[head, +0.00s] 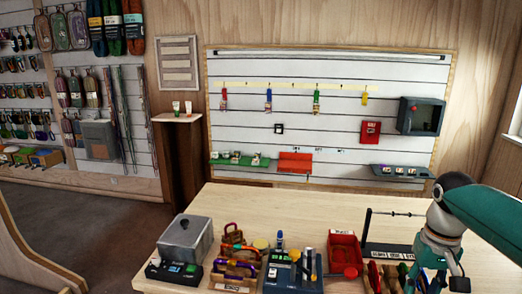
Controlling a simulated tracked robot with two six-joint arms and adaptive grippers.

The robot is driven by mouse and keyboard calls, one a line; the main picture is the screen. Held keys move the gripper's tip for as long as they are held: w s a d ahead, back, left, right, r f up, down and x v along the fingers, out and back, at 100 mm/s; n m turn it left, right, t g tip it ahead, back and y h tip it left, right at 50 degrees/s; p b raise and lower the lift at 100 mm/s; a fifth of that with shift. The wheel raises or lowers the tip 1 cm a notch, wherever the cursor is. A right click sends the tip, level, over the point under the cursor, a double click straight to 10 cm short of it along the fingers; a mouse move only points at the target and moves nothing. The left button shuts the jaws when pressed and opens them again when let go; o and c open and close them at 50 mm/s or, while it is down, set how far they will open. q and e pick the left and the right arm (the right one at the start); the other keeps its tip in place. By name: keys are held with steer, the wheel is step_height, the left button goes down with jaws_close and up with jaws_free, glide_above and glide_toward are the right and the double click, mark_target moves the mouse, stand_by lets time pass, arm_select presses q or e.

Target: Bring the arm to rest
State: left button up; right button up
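My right arm comes in from the right edge, with a green link and a grey wrist. Its gripper (437,280) hangs downward over the right front of the wooden table (330,215), close to the bottom edge of the picture. Its fingertips are small and partly cut off, so I cannot tell whether they are open or shut or hold anything. My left arm and gripper are not in view.
On the table's front stand a grey box (184,238), a tool tray (292,272), a red bin (344,252) and a rack with a horizontal rod (392,248). The table's rear is clear. A slatted wall panel (330,105) with hung gear stands behind.

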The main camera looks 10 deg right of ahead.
steer(key=w+a+f+n+y, duration=0.1)
steer(key=a+f, duration=0.6)
steer(key=f, duration=0.6)
steer(key=w+a+f+n+y, duration=0.1)
steer(key=a+f+y, duration=0.1)
steer(key=a+f, duration=0.75)
steer(key=s+a+f, duration=0.5)
steer(key=s+f, duration=0.3)
steer(key=s+a+f+y, duration=0.1)
steer(key=s+a+f, duration=0.4)
steer(key=s+f, duration=0.4)
steer(key=shift+f+m+t, duration=0.2)
steer(key=shift+m+t, duration=0.1)
